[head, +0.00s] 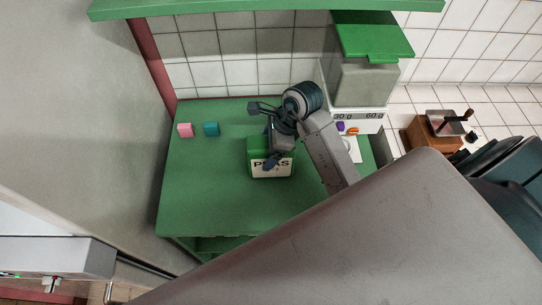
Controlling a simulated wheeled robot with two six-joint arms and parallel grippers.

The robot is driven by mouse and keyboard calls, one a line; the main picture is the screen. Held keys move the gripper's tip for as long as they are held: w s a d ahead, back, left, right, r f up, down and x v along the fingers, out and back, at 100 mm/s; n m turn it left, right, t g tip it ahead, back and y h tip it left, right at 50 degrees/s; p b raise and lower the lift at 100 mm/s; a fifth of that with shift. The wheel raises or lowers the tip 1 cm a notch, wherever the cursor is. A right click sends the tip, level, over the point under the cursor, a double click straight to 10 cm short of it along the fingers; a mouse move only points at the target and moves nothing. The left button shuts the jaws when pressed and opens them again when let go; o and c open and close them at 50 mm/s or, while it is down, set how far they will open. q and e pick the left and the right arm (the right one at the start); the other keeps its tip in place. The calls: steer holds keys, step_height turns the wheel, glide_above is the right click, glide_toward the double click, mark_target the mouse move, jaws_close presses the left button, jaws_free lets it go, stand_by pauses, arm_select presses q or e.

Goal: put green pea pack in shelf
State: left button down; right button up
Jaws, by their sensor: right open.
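The green pea pack (256,146) stands on the green shelf top (200,195), its pale label with dark lettering facing the front. My right gripper (263,137) is over the pack, with its jaws open. One finger hangs in front of the pack and covers part of the label; the other points left, behind the pack. I cannot tell whether the fingers touch it. The shelf's upper green board (270,9) crosses the top of the view, and a lower level shows below the front edge. My left gripper is out of view.
A pink block (185,130) and a teal block (211,129) stand at the back left. A scale (360,115) and a green-lidded container (365,80) are at the back right, with a wooden grinder (425,138) further right. The left front of the green top is clear.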

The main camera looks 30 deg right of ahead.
steer(key=c, duration=1.7)
steer(key=shift+c, duration=0.3)
steer(key=shift+r, duration=0.15)
